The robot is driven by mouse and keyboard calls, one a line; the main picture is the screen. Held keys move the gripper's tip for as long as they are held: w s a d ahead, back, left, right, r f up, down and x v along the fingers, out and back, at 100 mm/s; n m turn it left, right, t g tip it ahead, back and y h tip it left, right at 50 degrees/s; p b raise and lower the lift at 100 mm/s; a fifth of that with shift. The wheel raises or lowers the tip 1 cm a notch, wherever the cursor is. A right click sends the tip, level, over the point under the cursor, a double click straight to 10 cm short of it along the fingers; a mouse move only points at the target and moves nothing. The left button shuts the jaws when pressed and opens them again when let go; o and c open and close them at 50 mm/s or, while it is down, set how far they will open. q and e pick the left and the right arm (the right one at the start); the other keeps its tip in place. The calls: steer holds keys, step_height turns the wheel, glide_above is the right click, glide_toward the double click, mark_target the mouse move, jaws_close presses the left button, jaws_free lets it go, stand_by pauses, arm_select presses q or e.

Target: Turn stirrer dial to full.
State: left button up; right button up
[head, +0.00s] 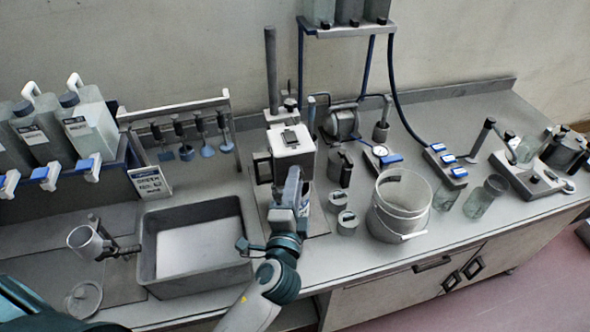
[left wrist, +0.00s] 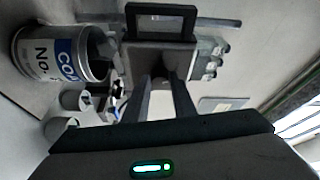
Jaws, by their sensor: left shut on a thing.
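The stirrer (head: 292,153) is a pale box-shaped head beside a tall dark post, near the middle of the bench. My left gripper (head: 283,192) is at its near side, and it hides the dial in the head view. In the left wrist view the two fingers of my left gripper (left wrist: 163,84) reach the dark grey stirrer housing (left wrist: 160,55) and are shut on a small dark part there, which looks like the dial. The dial's face and setting are hidden. My right gripper is not in view.
A clear bucket (head: 400,207) and two small pots (head: 347,223) stand right of my left arm. A grey tray (head: 147,245) lies to the left. A labelled can (left wrist: 55,55) is close by in the left wrist view. Glass jars (head: 482,200) stand further right.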

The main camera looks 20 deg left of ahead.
arm_select(q)
steer(key=m+g+y, duration=0.2)
steer(key=m, duration=0.3)
steer(key=d+r+m+g+y, duration=0.1)
steer(key=m+g, duration=0.2)
steer(key=m, duration=0.3)
steer(key=w+m+g+y+p, duration=0.1)
steer(key=m+g+y, duration=0.1)
steer(key=m, duration=0.3)
steer(key=shift+d+r+g+y, duration=0.15)
steer(key=shift+d+g+y, duration=0.15)
steer(key=shift+g, duration=0.1)
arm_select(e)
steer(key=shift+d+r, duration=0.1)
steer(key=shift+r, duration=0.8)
arm_select(q)
steer(key=o, duration=1.1)
steer(key=shift+c, duration=0.2)
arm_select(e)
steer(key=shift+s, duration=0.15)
